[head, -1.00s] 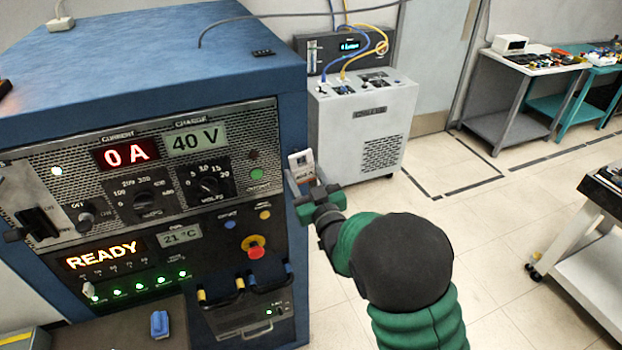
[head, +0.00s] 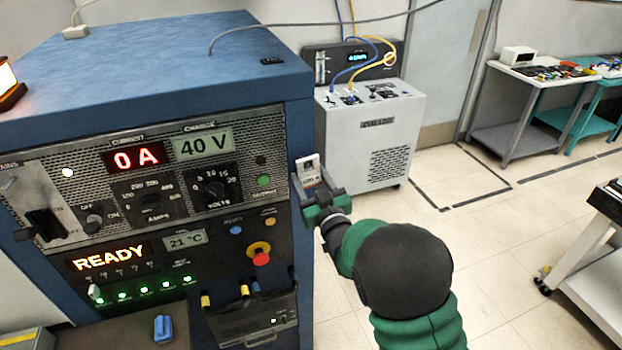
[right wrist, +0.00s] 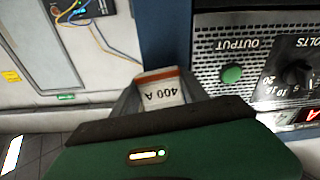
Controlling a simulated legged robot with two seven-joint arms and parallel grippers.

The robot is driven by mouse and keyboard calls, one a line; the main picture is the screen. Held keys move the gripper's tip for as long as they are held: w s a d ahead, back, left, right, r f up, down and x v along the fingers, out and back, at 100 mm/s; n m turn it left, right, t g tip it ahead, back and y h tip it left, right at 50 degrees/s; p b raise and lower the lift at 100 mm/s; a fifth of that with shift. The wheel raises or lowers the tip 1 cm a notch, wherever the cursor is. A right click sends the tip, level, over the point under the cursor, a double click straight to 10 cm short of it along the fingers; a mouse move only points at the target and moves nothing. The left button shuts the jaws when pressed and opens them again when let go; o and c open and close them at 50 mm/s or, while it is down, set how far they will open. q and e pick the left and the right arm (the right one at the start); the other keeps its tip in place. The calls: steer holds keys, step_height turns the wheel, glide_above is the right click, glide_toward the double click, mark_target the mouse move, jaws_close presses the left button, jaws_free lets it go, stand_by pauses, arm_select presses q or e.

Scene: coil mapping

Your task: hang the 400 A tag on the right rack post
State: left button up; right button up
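The 400 A tag (head: 308,172) is a small white card with a reddish-orange band. In the right wrist view the tag (right wrist: 160,90) appears upside down between grey fingers, its lettering readable. My right gripper (head: 318,190) is shut on the tag, with the fingers along its two sides. It holds the tag beside the right rack post (head: 301,125), the blue front-right edge of the cabinet. The post (right wrist: 165,30) also shows just behind the tag in the wrist view. I cannot tell whether the tag touches the post, and I see no hook. My left gripper is out of view.
The power supply panel reads 0 A (head: 135,158), 40 V and READY. A white chiller unit (head: 372,140) stands behind to the right. A cart (head: 600,240) is at far right; the floor between is open.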

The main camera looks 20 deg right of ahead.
steer(key=o, duration=0.4)
steer(key=shift+f, duration=0.3)
steer(key=shift+a+r, duration=0.1)
steer(key=shift+a, duration=0.05)
steer(key=shift+o, duration=0.3)
